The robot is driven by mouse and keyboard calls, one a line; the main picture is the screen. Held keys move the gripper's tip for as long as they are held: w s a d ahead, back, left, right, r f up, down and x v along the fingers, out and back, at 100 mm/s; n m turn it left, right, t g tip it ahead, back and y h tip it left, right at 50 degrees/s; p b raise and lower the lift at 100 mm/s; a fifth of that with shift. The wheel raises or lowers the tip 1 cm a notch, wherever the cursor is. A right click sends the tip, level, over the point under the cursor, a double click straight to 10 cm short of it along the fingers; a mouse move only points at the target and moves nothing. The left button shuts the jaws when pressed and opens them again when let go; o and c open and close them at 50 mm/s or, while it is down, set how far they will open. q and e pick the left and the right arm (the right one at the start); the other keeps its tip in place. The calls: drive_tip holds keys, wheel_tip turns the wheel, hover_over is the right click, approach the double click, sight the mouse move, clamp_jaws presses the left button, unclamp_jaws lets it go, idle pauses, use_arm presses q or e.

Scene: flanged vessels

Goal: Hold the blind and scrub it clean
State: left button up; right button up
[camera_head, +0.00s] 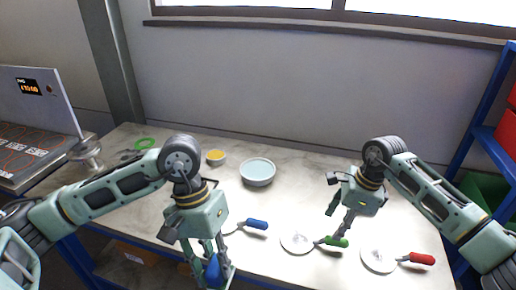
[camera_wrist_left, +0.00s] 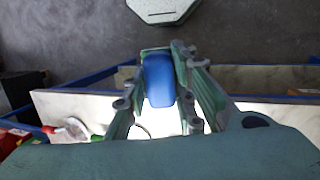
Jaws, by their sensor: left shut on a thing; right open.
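Several round metal blinds with coloured handles lie on the table: one with a blue handle (camera_head: 256,224), one with a green handle (camera_head: 333,242) and a disc (camera_head: 297,242), and one with a red handle (camera_head: 417,259). My left gripper (camera_head: 213,272) is shut on a blue object (camera_head: 212,271) at the table's front edge. In the left wrist view, the blue object (camera_wrist_left: 158,80) sits between the fingers; what it is cannot be told for sure. My right gripper (camera_head: 341,226) is open, pointing down just above the green handle; whether it touches is unclear.
A green ring (camera_head: 145,143) and a metal flanged piece (camera_head: 86,155) are at the left, beside a display panel (camera_head: 33,95). A blue rack (camera_head: 488,90) with red bins (camera_head: 507,132) stands right.

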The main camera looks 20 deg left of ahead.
sight(343, 240)
drive_tip(key=d, duration=0.2)
drive_tip(key=d+h, duration=0.1)
drive_tip(key=shift+w+r, duration=0.3)
drive_tip(key=shift+w, duration=0.1)
use_arm(q)
wheel_tip(343, 240, down, 6)
drive_tip(key=b, duration=0.5)
drive_tip(key=shift+r, duration=0.25)
use_arm(e)
drive_tip(key=f, duration=0.9)
drive_tip(key=shift+a, duration=0.4)
use_arm(q)
drive_tip(key=shift+f+b, duration=0.35)
drive_tip(key=shift+b, duration=0.25)
use_arm(e)
drive_tip(key=shift+a+f, duration=0.1)
drive_tip(key=shift+f, duration=0.35)
drive_tip(key=shift+r, duration=0.1)
drive_tip(key=shift+c, duration=0.6)
drive_tip(key=c, duration=1.1)
drive_tip(key=shift+o, duration=0.2)
